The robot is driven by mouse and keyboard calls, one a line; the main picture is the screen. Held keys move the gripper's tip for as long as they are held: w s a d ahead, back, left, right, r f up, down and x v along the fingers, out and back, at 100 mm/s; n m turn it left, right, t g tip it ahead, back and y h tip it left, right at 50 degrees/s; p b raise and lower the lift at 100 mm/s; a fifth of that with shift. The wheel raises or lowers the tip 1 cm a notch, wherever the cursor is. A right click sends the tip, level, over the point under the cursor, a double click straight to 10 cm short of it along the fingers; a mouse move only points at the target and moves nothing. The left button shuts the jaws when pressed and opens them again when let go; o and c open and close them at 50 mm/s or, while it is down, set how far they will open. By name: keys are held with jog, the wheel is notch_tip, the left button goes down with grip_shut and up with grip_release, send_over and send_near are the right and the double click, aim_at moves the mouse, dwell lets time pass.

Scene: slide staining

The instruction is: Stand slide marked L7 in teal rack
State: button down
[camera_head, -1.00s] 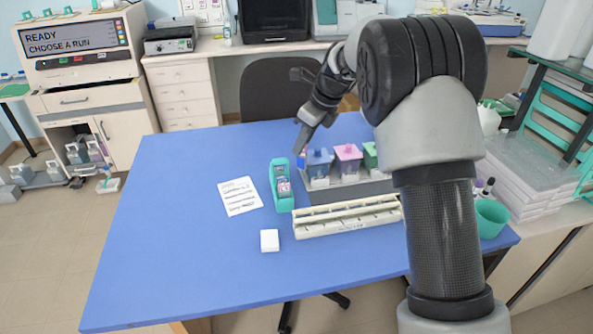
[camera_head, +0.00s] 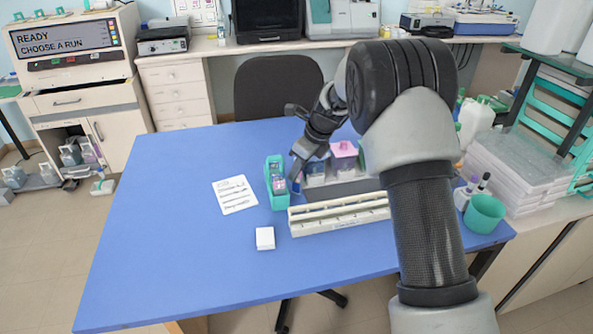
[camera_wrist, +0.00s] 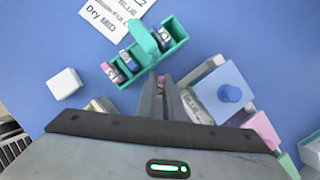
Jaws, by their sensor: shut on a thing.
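The teal rack (camera_head: 276,186) stands on the blue table, left of the staining jars. In the wrist view the teal rack (camera_wrist: 176,34) holds several slides with pink and blue marked ends, and a teal handle arches over it. My gripper (camera_head: 298,175) is low, close to the right side of the rack. In the wrist view my gripper (camera_wrist: 163,82) points at the rack's near edge; the fingers hide most of the slide. Its marking cannot be read.
A blue-lidded jar (camera_wrist: 229,92) stands right beside my fingers, with a pink-lidded jar (camera_head: 344,150) beyond it. A long cream holder (camera_head: 338,214) lies in front. A white block (camera_head: 265,238) and a printed sheet (camera_head: 235,194) lie left. The table's left side is clear.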

jog(key=shift+f, duration=0.15)
jog(key=c, duration=1.9)
grip_release()
